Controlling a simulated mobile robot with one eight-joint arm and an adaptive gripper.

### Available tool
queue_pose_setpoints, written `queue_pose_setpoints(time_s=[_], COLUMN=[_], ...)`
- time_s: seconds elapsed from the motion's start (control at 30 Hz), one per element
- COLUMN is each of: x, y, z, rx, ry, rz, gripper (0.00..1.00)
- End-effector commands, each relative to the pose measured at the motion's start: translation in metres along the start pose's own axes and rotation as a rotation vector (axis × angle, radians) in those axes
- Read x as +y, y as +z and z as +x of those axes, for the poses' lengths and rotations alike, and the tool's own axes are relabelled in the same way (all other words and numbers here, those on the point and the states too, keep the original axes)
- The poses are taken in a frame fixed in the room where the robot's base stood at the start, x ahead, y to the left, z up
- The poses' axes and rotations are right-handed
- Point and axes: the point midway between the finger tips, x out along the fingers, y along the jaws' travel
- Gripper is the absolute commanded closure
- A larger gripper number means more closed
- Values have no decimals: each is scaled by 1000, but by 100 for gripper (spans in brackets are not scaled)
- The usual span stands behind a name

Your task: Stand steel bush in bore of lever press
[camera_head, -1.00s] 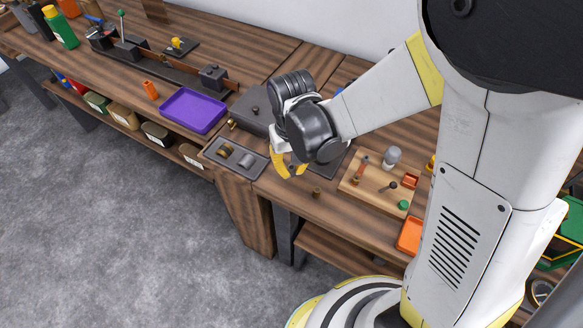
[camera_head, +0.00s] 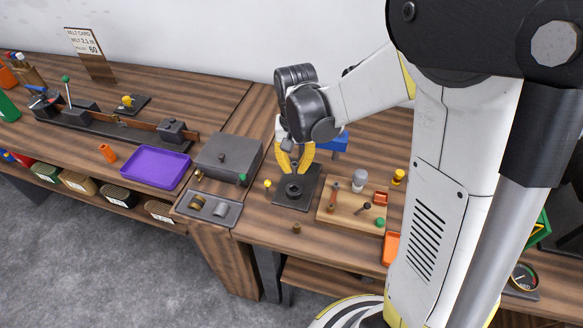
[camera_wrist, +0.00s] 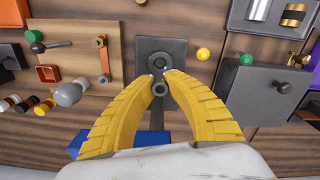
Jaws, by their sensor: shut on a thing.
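The lever press shows as a dark square base (camera_head: 308,183) with a raised round boss (camera_head: 293,190) on the bench. In the wrist view, the base (camera_wrist: 145,46) lies beyond and beneath my fingers. My gripper (camera_head: 294,170) points down just above and behind the boss, its yellow fingers closed in. In the wrist view, my gripper (camera_wrist: 160,76) has its fingertips at a small grey ring, which looks like the steel bush (camera_wrist: 160,88). Fingers partly hide the bush in the head view. I cannot tell whether it touches the bore.
A wooden board (camera_head: 345,217) with pegs and small parts lies right of the press. A grey box (camera_head: 228,154) and a grey tray (camera_head: 190,214) with metal cylinders lie left. A yellow-topped pin (camera_head: 267,184) stands close by. A small brass part (camera_head: 296,228) is in front.

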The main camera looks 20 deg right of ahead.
Motion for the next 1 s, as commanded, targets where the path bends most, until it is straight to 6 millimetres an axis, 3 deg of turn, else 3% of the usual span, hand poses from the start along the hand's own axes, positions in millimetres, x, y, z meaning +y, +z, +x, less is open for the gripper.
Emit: queue_pose_setpoints(time_s=[0.27, 0.7, 1.0], x=[0, 0, 0], y=[0, 0, 0], z=[14, 55, 58], rx=[0, 0, 0], ry=[0, 0, 0], rz=[-1, -1, -1], gripper=[100, 100, 100])
